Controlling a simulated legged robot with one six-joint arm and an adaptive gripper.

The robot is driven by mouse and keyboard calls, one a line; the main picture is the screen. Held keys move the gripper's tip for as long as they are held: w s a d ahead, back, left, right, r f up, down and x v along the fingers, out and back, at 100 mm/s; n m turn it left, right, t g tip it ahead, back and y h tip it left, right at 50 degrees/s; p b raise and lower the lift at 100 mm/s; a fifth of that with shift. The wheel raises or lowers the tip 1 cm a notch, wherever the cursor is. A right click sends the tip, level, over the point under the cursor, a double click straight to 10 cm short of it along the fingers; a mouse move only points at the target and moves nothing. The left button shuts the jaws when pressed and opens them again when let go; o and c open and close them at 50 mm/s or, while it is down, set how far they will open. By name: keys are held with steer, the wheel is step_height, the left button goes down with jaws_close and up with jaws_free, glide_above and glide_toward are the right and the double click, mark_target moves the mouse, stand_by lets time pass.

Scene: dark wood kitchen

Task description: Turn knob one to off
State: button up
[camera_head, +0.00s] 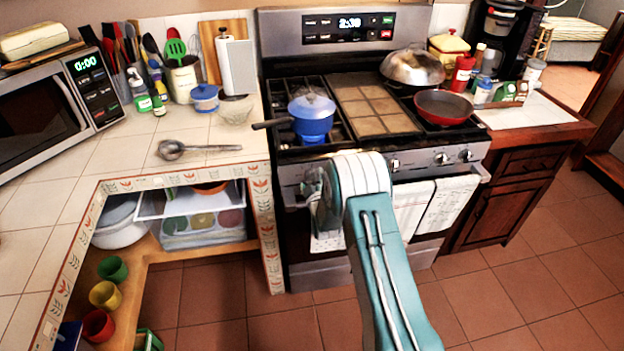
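The stove (300,277) stands in the middle, with its control knobs along the front panel. Several knobs show: one (395,164) just right of my arm, and two (441,158) (465,155) farther right. The left part of the panel is partly covered by my arm, so knobs there are hidden or unclear. No label shows which is knob one, and the knob angles are too small to read. A blue lidded pot (312,115) sits on the front left burner. My arm reaches up in front of the stove; my gripper cannot be made out.
A red pan (443,107) and a domed metal lid (412,67) are on the stove's right side. Towels (448,203) hang on the oven handle. A ladle (190,149) lies on the left tiled counter (120,160). Floor tiles (540,275) are clear at right.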

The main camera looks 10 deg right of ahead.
steer(key=c, duration=1.1)
steer(key=shift+m, duration=0.3)
steer(key=m, duration=0.5)
steer(key=shift+m, duration=0.3)
steer(key=m, duration=0.7)
steer(key=shift+d, duration=0.15)
steer(key=m, duration=0.4)
steer(key=shift+d, duration=0.1)
steer(key=m, duration=0.3)
steer(key=shift+f+m, duration=0.1)
steer(key=shift+m, duration=0.2)
steer(key=m, duration=0.6)
steer(key=shift+d+f, duration=0.1)
steer(key=shift+f, duration=0.1)
steer(key=shift+s, duration=0.1)
